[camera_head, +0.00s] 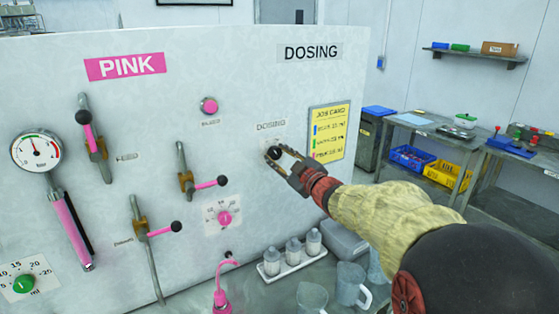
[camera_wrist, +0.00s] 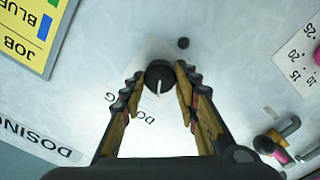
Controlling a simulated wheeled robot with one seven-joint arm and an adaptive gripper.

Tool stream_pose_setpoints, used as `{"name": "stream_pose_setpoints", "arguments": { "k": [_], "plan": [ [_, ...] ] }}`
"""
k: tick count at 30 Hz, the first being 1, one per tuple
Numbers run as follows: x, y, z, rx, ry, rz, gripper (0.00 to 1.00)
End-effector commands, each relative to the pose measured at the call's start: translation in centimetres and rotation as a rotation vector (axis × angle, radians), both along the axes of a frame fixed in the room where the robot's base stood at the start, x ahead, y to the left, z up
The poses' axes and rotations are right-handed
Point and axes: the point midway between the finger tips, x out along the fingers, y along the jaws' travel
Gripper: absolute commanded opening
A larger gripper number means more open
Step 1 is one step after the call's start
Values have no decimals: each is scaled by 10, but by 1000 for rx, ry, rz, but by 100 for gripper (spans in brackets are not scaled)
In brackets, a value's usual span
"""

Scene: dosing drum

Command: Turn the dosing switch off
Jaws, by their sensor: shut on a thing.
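The dosing switch is a round black knob (camera_head: 273,153) on the white panel, just below the small DOSING label (camera_head: 271,126). In the wrist view the knob (camera_wrist: 160,72) carries a white pointer line that runs down in the picture, toward the upside-down label (camera_wrist: 137,107). My gripper (camera_head: 281,156) is at the panel and shut on the knob. In the wrist view its two fingers (camera_wrist: 159,80) lie on either side of the knob. Part of the plate around the knob is hidden by my fingers in the head view.
A yellow job card (camera_head: 329,132) hangs right of the switch. Pink-handled valves (camera_head: 208,184), a pink dial (camera_head: 224,217) and a pink button (camera_head: 209,106) are to its left. White bottles (camera_head: 292,252) and clear jugs (camera_head: 349,285) stand below on the bench.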

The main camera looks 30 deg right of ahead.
Motion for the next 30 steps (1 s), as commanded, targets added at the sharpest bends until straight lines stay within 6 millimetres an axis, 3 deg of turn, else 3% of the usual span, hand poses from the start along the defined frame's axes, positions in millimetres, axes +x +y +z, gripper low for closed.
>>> {"name": "stream_pose_setpoints", "arguments": {
  "k": [12,13,23,30],
  "plan": [
    [0,0,0,-9,1,0,6],
    [0,0,-1,-9,1,0,31],
    [0,0,0,-8,0,1,50],
    [0,0,0,-8,0,1,50]
  ]
}}
